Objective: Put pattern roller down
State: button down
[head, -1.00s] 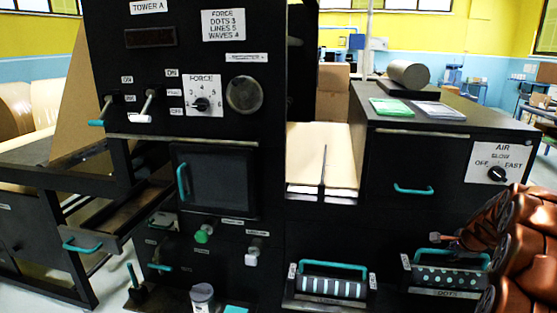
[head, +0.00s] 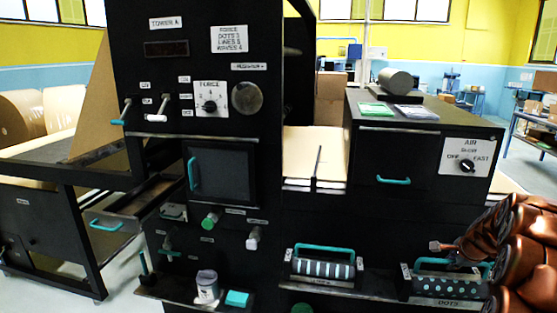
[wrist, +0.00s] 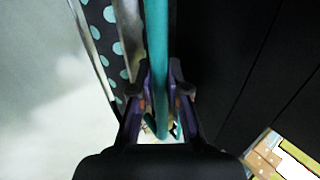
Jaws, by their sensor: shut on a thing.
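The dots pattern roller (head: 450,286) is black with pale teal dots and a teal handle. It is at the holder marked DOTS at the lower right of the head view; I cannot tell whether it rests fully there. My gripper is shut on the teal handle (wrist: 157,45) in the wrist view, with the jaws (wrist: 160,105) on both sides of it. The dotted roller (wrist: 108,45) shows just left of the handle. In the head view my copper arm comes in from the right and the jaws are hard to make out.
A striped roller (head: 322,268) with a teal handle sits in a holder to the left. The black machine tower (head: 215,60) and the cabinet with the AIR dial (head: 466,165) stand behind. A grey cup (head: 207,285) and teal block (head: 237,298) are on a low shelf.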

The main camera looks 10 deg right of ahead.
jog(key=shift+s+d+r, duration=0.1)
jog(key=shift+s+d, duration=0.05)
jog(key=shift+s, duration=0.35)
jog(key=shift+w+a+n, duration=0.2)
jog(key=shift+a+n, duration=0.1)
jog(key=shift+a, duration=0.4)
jog(key=shift+s+r, duration=0.1)
jog(key=shift+s, duration=0.05)
jog(key=shift+a+y, duration=0.25)
jog(key=shift+y, duration=0.05)
jog(key=w+a+r+n+g+y, duration=0.1)
jog(key=a+n+g+y, duration=0.2)
jog(key=a+n, duration=0.7)
jog(key=w+a+r+n+g+y, duration=0.1)
jog(key=a+n+y, duration=0.4)
jog(key=a, duration=2.6)
jog(key=w+n+g, duration=0.1)
jog(key=n+g, duration=0.1)
jog(key=n, duration=0.4)
jog(key=shift+a, duration=0.3)
jog(key=shift+w+r, duration=0.15)
